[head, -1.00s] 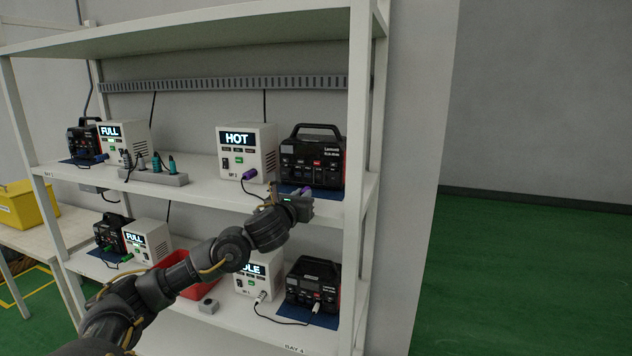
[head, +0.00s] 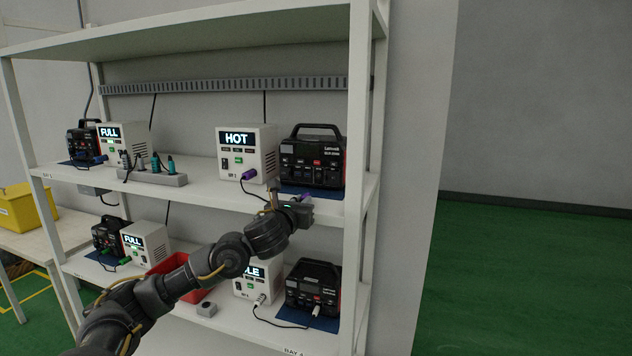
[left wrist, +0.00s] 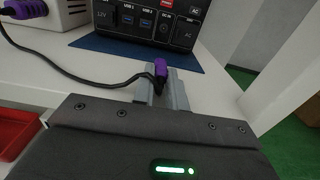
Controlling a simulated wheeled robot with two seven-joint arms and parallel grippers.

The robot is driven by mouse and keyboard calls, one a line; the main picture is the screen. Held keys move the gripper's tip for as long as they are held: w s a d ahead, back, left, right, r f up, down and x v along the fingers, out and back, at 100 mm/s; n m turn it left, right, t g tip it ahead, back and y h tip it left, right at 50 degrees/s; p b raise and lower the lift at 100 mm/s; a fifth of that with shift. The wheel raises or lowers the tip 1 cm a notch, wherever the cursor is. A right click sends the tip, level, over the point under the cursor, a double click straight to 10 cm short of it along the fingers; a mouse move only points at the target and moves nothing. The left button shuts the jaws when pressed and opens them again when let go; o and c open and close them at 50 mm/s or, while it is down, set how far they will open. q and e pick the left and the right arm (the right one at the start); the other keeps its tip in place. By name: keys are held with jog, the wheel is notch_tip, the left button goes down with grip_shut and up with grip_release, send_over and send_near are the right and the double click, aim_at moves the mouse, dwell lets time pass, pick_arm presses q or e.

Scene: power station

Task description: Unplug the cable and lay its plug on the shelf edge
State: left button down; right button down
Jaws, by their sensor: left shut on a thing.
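My left gripper (head: 303,199) is at the front edge of the upper shelf (head: 215,190), below a black power station (head: 312,160). It is shut on a purple plug (left wrist: 161,68), which shows between the grey fingers in the left wrist view. The plug is clear of the station's sockets, over the front of the blue mat (left wrist: 120,48). Its black cable (left wrist: 85,80) runs left to another purple plug (head: 250,174), which sits in the white charger reading HOT (head: 240,152). Whether the held plug touches the shelf, I cannot tell. My right gripper is not in view.
A grey socket strip (head: 155,178) stands further left on the upper shelf. The lower shelf holds a red bin (head: 168,264), more chargers and another power station (head: 313,288). A white post (head: 354,240) rises close right of my gripper.

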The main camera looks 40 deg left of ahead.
pick_arm(q)
jog(key=shift+f+b, duration=0.35)
jog(key=shift+f, duration=0.05)
jog(key=c, duration=1.3)
grip_release()
jog(key=shift+c, duration=0.2)
jog(key=b+v, duration=0.1)
jog(key=v, duration=1)
